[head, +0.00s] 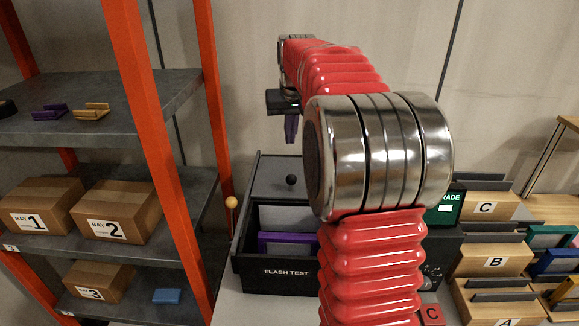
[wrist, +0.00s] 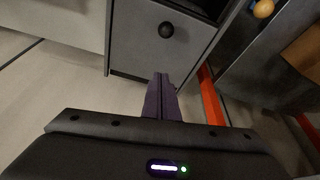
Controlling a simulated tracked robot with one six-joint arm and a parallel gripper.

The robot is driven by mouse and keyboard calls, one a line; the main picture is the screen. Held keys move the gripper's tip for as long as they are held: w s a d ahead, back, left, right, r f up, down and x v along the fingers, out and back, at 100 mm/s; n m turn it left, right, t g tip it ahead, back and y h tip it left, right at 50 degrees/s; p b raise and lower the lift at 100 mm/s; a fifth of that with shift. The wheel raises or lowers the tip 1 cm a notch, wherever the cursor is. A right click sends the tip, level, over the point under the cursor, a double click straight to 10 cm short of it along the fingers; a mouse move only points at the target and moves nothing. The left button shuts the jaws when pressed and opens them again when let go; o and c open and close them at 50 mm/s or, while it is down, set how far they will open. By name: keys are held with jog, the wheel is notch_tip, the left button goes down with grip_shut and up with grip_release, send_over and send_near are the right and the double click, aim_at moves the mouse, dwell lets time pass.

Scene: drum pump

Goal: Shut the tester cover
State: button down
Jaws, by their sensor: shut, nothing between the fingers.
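The tester is a black box (head: 244,272) marked FLASH TEST. Its grey cover (head: 265,176) with a black knob (head: 291,180) lies over the back part, leaving the front compartment open. A purple-edged piece (head: 275,242) sits inside; my arm hides the box's right side. My gripper (head: 290,139) points down above the far end of the cover, shut and empty, apart from the knob. In the wrist view, the shut purple fingers (wrist: 161,80) are just off the cover's edge, with the knob (wrist: 166,30) and grey cover (wrist: 135,42) beyond them.
A shelf with orange posts (head: 155,130) stands close on the left, holding boxes. A yellow ball (head: 231,202) on a stick is at the tester's left side. A GRADE screen (head: 447,207) and lettered bins (head: 495,262) are on the right. The wall is behind.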

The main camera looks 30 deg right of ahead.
jog(key=x, duration=0.9)
jog(key=shift+f, duration=0.55)
jog(key=shift+s+a+f, duration=0.15)
jog(key=shift+s+a, duration=0.25)
jog(key=shift+s, duration=0.4)
jog(key=shift+s+a+f, duration=0.15)
jog(key=shift+s+a, duration=0.3)
jog(key=shift+s, duration=0.4)
jog(key=shift+a, duration=0.1)
jog(key=shift+s, duration=0.2)
